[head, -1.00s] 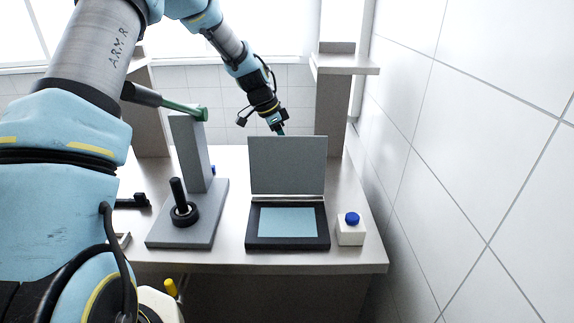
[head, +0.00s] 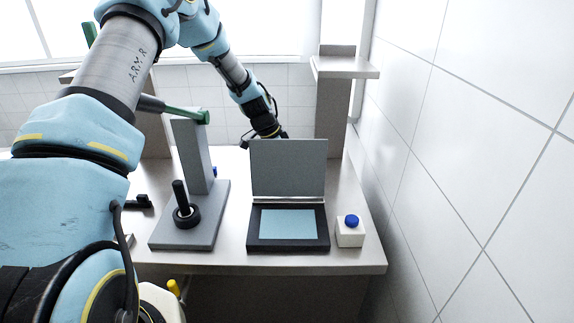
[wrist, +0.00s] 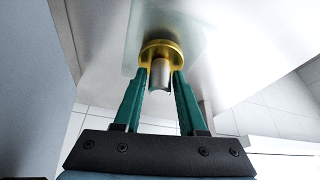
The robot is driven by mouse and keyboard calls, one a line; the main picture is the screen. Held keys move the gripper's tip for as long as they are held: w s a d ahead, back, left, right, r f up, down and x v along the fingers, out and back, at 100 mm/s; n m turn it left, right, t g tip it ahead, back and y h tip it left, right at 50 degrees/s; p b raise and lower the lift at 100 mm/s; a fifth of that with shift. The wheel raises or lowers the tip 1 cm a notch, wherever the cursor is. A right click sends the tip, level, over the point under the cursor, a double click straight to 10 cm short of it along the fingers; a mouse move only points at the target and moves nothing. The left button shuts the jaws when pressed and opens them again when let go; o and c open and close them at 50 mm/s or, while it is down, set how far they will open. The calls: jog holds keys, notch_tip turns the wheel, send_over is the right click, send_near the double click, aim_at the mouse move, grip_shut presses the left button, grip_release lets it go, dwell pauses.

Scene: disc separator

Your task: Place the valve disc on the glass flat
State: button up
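In the wrist view, the valve disc (wrist: 177,50) is a brass-coloured round disc with a short silver stem. The green fingers of my gripper (wrist: 160,78) stand on both sides of the stem, close against it, and look shut on it. Beyond the disc is a pale greenish, see-through plate (wrist: 178,22), which looks like the glass flat. I cannot tell whether the disc touches it. In the head view my gripper's tips and the disc are hidden behind the upright grey lid (head: 288,168).
The lid belongs to a black case (head: 252,235) with a light blue panel (head: 287,223). A grey stand (head: 192,156) with a black ring on a post is left of it. A tiled wall (head: 470,150) bounds the right side.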

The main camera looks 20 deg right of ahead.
jog(key=shift+o, duration=1.3)
jog(key=shift+r, duration=0.1)
jog(key=shift+r, duration=0.2)
jog(key=b+v, duration=0.2)
jog(key=v, duration=0.9)
jog(key=shift+a+r+b, duration=0.15)
jog(key=shift+r+b, duration=0.25)
jog(key=shift+w, duration=0.15)
